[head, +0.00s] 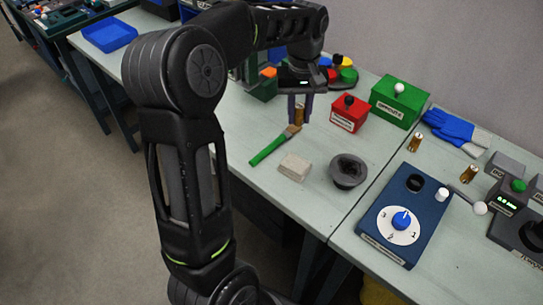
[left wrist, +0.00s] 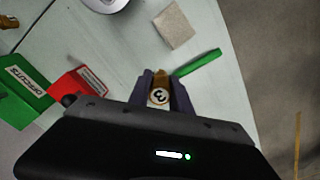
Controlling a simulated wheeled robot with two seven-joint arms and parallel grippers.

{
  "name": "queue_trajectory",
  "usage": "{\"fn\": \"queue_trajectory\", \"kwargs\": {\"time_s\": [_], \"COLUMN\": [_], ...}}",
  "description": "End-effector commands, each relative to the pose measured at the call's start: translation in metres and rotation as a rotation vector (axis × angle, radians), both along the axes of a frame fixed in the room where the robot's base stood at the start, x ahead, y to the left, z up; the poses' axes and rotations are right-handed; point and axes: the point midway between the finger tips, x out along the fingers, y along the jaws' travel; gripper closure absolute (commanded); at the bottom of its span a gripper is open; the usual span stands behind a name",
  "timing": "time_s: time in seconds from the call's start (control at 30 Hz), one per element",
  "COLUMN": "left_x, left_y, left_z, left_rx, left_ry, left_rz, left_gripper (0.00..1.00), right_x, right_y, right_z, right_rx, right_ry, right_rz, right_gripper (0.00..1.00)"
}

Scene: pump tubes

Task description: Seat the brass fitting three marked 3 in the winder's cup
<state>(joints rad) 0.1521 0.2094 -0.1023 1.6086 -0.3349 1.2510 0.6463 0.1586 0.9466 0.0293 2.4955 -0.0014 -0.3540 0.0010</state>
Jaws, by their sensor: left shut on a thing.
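My left gripper (head: 299,108) is shut on a brass fitting (head: 298,116), held upright over the table near the brush. In the left wrist view the fitting (left wrist: 158,96) shows a white end marked 3 between the fingers (left wrist: 160,95). A blue box (head: 378,233), seemingly the winder, stands at the right. It has a dial (head: 399,222) with a blue knob and a dark round opening (head: 415,183), likely the cup. The opening looks empty. Two other brass fittings (head: 415,142) (head: 469,174) stand near it. My right gripper is not in view.
A green-handled brush (head: 268,151), a beige block (head: 295,167) and a dark grey bowl (head: 348,171) lie in front of the gripper. A red box (head: 349,113) and a green box (head: 398,101) stand behind. Blue gloves (head: 455,130) lie farther right.

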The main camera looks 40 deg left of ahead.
Motion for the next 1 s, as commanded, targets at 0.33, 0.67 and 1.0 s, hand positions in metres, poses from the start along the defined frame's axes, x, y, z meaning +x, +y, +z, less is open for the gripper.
{"fn": "queue_trajectory", "kwargs": {"time_s": [0.33,0.67,1.0], "left_x": [-0.001,-0.001,0.0], "left_y": [0.001,0.001,0.001], "left_z": [0.0,-0.045,-0.063], "left_rx": [0.0,-0.001,0.0], "left_ry": [0.0,0.005,0.0], "left_rz": [0.005,0.004,0.004], "left_gripper": [1.0,1.0,1.0], "right_x": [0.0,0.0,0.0], "right_y": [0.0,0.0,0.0], "right_z": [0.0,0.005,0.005], "right_rx": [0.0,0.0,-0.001], "right_ry": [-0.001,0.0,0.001], "right_rz": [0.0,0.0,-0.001], "right_gripper": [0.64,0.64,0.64]}}
